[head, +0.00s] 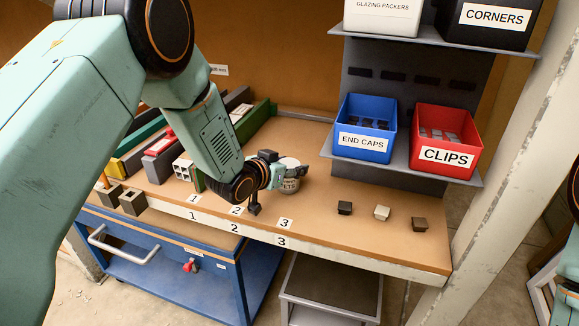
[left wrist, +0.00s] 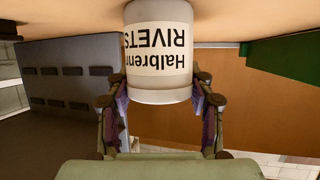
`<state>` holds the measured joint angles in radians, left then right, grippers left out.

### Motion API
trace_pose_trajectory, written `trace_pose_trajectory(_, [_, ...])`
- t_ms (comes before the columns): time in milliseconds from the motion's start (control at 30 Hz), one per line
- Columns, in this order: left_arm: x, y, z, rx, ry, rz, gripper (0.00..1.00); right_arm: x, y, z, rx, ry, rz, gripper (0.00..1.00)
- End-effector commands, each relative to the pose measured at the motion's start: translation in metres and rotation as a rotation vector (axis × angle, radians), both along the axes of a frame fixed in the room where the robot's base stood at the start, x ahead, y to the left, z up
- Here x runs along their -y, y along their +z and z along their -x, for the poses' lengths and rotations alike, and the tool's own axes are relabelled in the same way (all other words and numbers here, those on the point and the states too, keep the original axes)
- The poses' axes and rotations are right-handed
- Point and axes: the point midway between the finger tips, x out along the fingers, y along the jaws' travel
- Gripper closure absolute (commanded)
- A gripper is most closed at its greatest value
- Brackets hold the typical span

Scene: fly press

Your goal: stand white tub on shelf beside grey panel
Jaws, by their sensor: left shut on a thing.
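The white tub (head: 291,181), a round pot with a printed label, is at the bench top, near the number 3 tag. In the left wrist view the tub (left wrist: 158,85) shows upside down with the label "Halbrenn RIVETS". My left gripper (head: 276,176) is shut on it, with one finger on each side (left wrist: 160,108). I cannot tell whether its base touches the bench. The grey panel (head: 416,108) with dark slots rises at the bench's right and also shows in the left wrist view (left wrist: 68,82). The lower shelf (head: 405,167) is fixed to it. My right gripper is out of view.
On the lower shelf stand a blue END CAPS bin (head: 366,127) and a red CLIPS bin (head: 446,142). An upper shelf (head: 430,37) holds more bins. Three small blocks (head: 382,212) lie on the bench's front right. Coloured profiles (head: 150,140) fill its left. A blue trolley (head: 215,270) stands below.

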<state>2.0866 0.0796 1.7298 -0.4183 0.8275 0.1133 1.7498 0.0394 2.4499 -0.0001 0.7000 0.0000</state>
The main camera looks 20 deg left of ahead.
Motion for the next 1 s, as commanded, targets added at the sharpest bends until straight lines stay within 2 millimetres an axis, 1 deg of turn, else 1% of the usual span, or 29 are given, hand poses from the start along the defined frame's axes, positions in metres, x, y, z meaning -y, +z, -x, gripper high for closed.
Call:
trace_pose_trajectory(100, [0.0003,0.0023,-0.0008,0.004,-0.001,-0.001,0.95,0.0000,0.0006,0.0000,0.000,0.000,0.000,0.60])
trace_pose_trajectory(267, [0.0003,-0.0017,-0.0006,0.003,-0.001,0.000,0.95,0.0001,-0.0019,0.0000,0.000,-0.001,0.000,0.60])
trace_pose_trajectory(300, [0.0003,-0.0023,0.0001,0.000,-0.001,-0.001,0.43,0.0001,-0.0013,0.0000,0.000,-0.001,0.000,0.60])
trace_pose_trajectory(533, [0.0002,-0.0020,0.0001,-0.001,-0.001,-0.001,0.24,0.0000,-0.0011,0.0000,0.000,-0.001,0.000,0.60])
trace_pose_trajectory(800, [0.0003,-0.0018,0.0001,-0.001,-0.001,-0.001,0.24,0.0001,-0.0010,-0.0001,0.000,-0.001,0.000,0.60])
trace_pose_trajectory(900, [0.0002,0.0018,0.0000,0.000,-0.001,-0.001,0.24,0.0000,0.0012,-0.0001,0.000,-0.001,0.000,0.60])
trace_pose_trajectory(1000, [-0.0029,0.0048,0.0080,-0.002,0.001,0.001,0.24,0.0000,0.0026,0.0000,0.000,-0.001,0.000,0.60])
